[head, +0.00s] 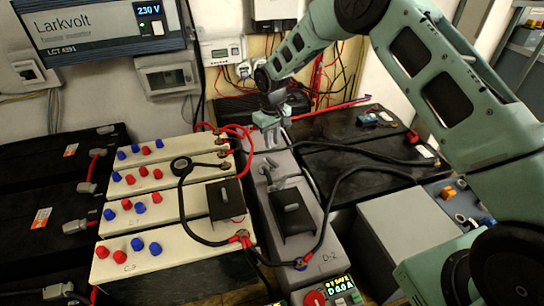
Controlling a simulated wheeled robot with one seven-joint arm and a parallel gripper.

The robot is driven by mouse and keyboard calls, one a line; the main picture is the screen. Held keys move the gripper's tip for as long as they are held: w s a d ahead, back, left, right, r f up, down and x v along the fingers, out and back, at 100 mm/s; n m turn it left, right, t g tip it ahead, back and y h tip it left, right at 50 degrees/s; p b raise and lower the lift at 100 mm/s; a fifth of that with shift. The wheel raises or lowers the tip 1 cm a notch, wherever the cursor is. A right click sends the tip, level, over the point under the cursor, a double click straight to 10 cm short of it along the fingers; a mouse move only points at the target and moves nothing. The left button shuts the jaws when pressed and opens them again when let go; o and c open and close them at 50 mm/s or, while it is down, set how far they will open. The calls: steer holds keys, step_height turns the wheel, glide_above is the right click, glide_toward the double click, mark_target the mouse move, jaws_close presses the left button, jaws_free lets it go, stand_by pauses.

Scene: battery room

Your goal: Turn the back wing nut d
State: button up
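The long grey battery (303,175) marked D-2 lies in the middle of the head view, running from front to back. My gripper (270,138) points down over its back end, close to or at the back terminal there. The back wing nut is hidden or too small to make out under the gripper. I cannot tell whether the fingers touch it or whether they are open or shut.
Cream batteries (150,224) with red and blue caps stand left of the grey one. Black cables (338,190) arch over it. A black block with a handle (293,215) sits on it. A grey box (405,235) stands right. A lit 0.0 A meter (340,287) is in front.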

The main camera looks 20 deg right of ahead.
mark_target(272, 161)
step_height(272, 161, down, 8)
steer(key=shift+f+p, duration=0.2)
steer(key=shift+p, duration=0.3)
jaws_close()
